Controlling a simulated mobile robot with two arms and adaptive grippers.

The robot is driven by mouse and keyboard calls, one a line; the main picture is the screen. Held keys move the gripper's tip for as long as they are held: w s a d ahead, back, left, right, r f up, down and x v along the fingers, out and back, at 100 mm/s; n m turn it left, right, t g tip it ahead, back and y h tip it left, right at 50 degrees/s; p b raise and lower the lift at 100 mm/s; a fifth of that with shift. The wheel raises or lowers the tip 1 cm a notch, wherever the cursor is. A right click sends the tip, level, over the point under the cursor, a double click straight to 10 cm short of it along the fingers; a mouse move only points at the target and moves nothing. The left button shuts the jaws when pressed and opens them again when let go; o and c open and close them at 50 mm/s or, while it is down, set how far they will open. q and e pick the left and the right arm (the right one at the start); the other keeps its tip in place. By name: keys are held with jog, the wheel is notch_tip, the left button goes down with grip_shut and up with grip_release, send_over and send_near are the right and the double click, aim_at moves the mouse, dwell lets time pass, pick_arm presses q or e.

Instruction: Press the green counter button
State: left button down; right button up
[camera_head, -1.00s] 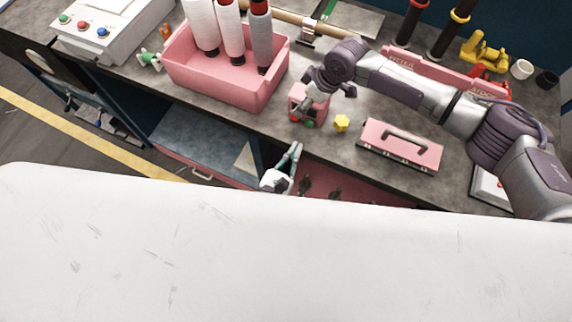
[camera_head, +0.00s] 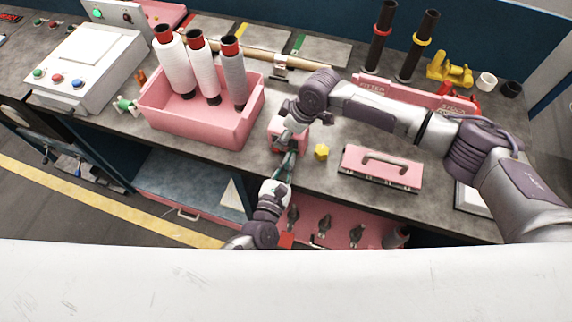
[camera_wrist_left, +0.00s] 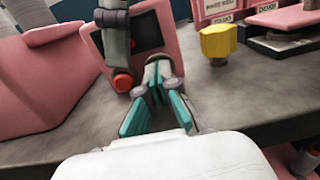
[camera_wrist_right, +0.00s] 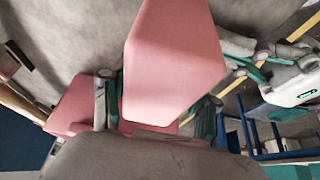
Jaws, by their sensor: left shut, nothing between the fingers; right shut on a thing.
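The counter (camera_head: 292,137) is a small pink box near the table's front edge. The left wrist view shows its dark screen (camera_wrist_left: 143,33) and a red button (camera_wrist_left: 123,80). I cannot see the green button; my left gripper's fingertips cover the face right of the red button. My right gripper (camera_wrist_right: 155,110) is shut on the counter's pink body (camera_wrist_right: 172,65), reaching it from behind and above. My left gripper (camera_head: 288,160) is shut and empty, its fingertips (camera_wrist_left: 158,70) at the counter's front face. I cannot tell whether they touch.
A pink bin (camera_head: 200,125) with white thread spools stands left of the counter. A yellow knob-like piece (camera_head: 321,151) and a pink toolbox (camera_head: 381,168) are to its right. A white control box (camera_head: 85,68) stands far left. Below the tabletop is an open pink drawer (camera_head: 340,225) with tools.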

pick_arm(q)
jog(key=shift+w, duration=0.45)
pick_arm(e)
jog(key=shift+s+a+f, duration=0.2)
jog(key=shift+s+a, duration=0.1)
jog(key=shift+s, duration=0.15)
pick_arm(q)
jog(key=shift+s+r, duration=0.1)
pick_arm(e)
jog(key=shift+s, duration=0.1)
pick_arm(q)
jog(key=shift+s+a, duration=0.2)
jog(key=shift+s, duration=0.05)
pick_arm(e)
jog(key=shift+w+d+r, duration=0.1)
jog(key=shift+w+d, duration=0.1)
jog(key=shift+w, duration=0.05)
pick_arm(q)
jog(key=v, duration=1.3)
jog(key=shift+s, duration=0.45)
jog(key=shift+d, duration=0.15)
pick_arm(e)
jog(key=o, duration=1.5)
jog(key=shift+w, duration=0.1)
pick_arm(q)
jog(key=shift+w, duration=0.1)
